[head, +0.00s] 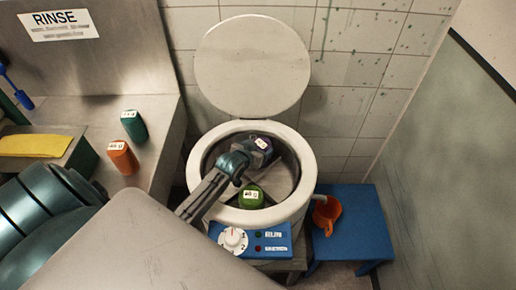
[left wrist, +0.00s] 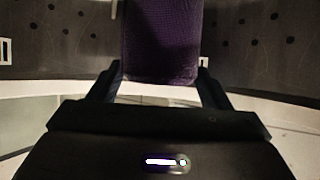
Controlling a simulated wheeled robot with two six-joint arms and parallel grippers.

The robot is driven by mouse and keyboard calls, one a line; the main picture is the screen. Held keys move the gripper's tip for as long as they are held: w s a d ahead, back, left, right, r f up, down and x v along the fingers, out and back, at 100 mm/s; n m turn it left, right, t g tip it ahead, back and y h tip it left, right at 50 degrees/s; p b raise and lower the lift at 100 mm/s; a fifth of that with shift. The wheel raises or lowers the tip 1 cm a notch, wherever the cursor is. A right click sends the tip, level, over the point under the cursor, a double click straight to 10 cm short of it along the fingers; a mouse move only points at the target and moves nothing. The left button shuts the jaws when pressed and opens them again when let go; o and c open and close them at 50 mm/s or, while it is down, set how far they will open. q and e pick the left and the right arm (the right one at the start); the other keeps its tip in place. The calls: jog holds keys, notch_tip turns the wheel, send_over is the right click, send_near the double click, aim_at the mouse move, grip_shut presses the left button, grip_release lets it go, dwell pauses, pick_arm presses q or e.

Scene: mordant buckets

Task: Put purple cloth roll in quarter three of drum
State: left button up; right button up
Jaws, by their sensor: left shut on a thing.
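The purple cloth roll (head: 262,147) has a white label on its end. My left gripper (head: 250,152) is shut on it, and the roll is in the rear part of the round drum (head: 285,178), below the rim. In the left wrist view the purple cloth (left wrist: 160,42) stands between the two fingers of the left gripper (left wrist: 160,88), with the perforated drum wall behind. Whether the roll touches the drum floor cannot be told. A green roll (head: 251,196) with a white label lies in the front part of the drum. My arm hides part of the drum's dividers. My right gripper is out of view.
The round lid (head: 252,65) stands open behind the drum. A teal roll (head: 134,126) and an orange roll (head: 123,157) stand on the left counter. A blue stool (head: 357,222) with an orange jug (head: 326,213) is at right. A control panel (head: 258,240) is at the front.

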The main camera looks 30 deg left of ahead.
pick_arm(q)
jog(key=o, duration=1.5)
jog(key=b+v, duration=0.1)
jog(key=v, duration=0.6)
jog(key=shift+s+r, duration=0.2)
jog(key=shift+r, duration=0.05)
